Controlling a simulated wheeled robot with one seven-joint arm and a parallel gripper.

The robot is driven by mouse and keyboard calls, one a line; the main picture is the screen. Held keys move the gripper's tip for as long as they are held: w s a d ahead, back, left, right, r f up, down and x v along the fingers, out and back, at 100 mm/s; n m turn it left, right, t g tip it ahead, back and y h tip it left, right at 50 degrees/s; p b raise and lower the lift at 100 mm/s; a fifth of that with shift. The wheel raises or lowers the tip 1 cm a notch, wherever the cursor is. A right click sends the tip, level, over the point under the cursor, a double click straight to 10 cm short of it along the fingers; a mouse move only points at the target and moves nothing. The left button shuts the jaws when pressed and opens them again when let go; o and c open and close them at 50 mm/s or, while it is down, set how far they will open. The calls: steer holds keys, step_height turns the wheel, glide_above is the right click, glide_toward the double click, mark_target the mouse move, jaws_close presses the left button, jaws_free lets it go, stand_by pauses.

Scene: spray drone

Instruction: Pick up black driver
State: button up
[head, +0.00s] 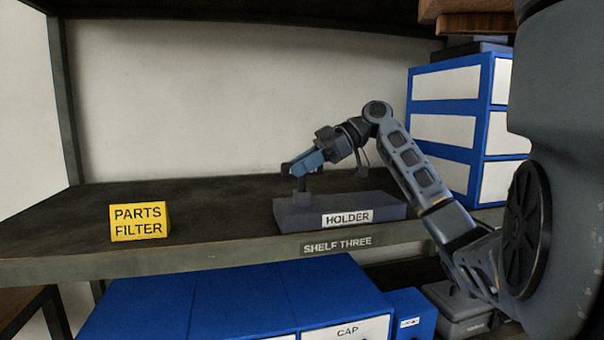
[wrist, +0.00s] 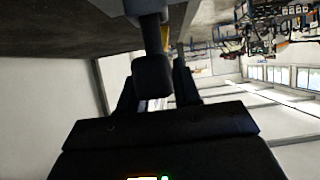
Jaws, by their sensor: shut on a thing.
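The black driver (wrist: 152,76) is in the wrist view, between the two dark fingers. Its thick dark end faces my gripper, and a thinner part runs away toward a grey block. My gripper (head: 297,166) is shut on the driver, just above the left part of the grey holder (head: 385,211) on the shelf. In the head view a short dark upright piece (head: 301,185) shows between the fingers and the holder. The fingers hide much of the driver there. I cannot tell whether its lower end is still in the holder.
A yellow PARTS FILTER block (head: 139,222) sits on the shelf at the left. Blue drawers with white fronts (head: 447,128) stand at the right behind my arm. Blue boxes (head: 235,295) lie below the shelf. The shelf between the yellow block and the holder is clear.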

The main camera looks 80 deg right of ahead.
jaws_close()
steer(key=shift+r, duration=0.15)
